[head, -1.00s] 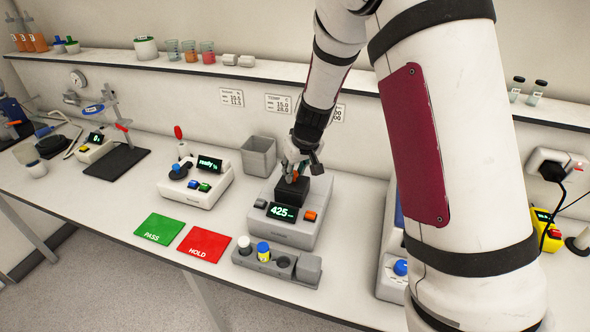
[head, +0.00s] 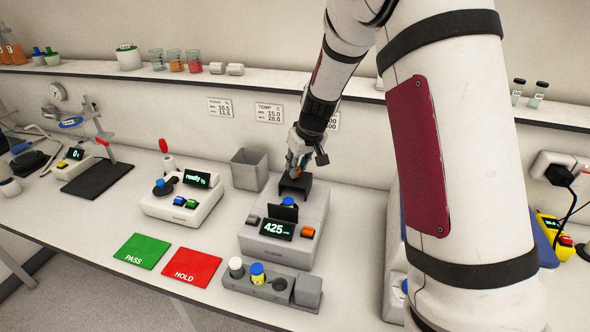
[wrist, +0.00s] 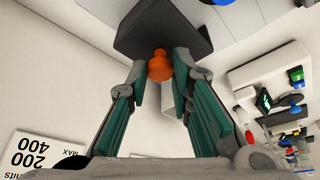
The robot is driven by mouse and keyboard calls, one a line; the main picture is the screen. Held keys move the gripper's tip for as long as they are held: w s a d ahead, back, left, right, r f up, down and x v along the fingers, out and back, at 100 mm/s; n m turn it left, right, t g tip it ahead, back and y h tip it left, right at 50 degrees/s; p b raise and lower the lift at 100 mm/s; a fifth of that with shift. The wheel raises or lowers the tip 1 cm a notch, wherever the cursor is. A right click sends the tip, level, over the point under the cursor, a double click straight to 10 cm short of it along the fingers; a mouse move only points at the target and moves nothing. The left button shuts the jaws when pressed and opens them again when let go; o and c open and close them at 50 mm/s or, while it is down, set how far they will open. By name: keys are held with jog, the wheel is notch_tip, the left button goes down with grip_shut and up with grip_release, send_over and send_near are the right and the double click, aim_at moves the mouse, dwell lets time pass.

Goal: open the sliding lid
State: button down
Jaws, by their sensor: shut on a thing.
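The grey instrument (head: 312,213) stands mid-counter with a lit 425 display (head: 276,229). Its dark sliding lid (head: 294,186) sits back toward the wall, behind a dark opening where a blue cap (head: 288,202) shows. My gripper (head: 297,166) is above the lid, partly hidden by my wrist. In the wrist view, the green-padded fingers (wrist: 160,72) are shut on the lid's orange knob (wrist: 160,62), with the dark lid beyond it.
A vial rack (head: 250,287) stands in front of the instrument. The green PASS mat (head: 142,250) and red HOLD mat (head: 192,267) lie to the left. A grey bin (head: 249,170) stands close behind on the left. The wall shelf (head: 150,74) runs behind.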

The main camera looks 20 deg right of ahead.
jog(key=c, duration=1.4)
grip_release()
jog(key=shift+r, duration=0.1)
jog(key=v, duration=1.1)
jog(key=shift+s+r, duration=0.25)
jog(key=shift+r, duration=0.1)
jog(key=s+a+r, duration=0.2)
jog(key=s+r, duration=0.3)
jog(key=s, duration=0.3)
jog(key=s+a+r, duration=0.3)
jog(key=s+r, duration=0.1)
jog(key=s, duration=0.4)
jog(key=shift+m+t+h, duration=0.3)
jog(key=shift+m+t, duration=0.3)
jog(key=shift+m, duration=0.3)
jog(key=s, duration=1.4)
jog(key=shift+s+a+f, duration=0.2)
jog(key=shift+a+f, duration=0.1)
jog(key=shift+f, duration=0.05)
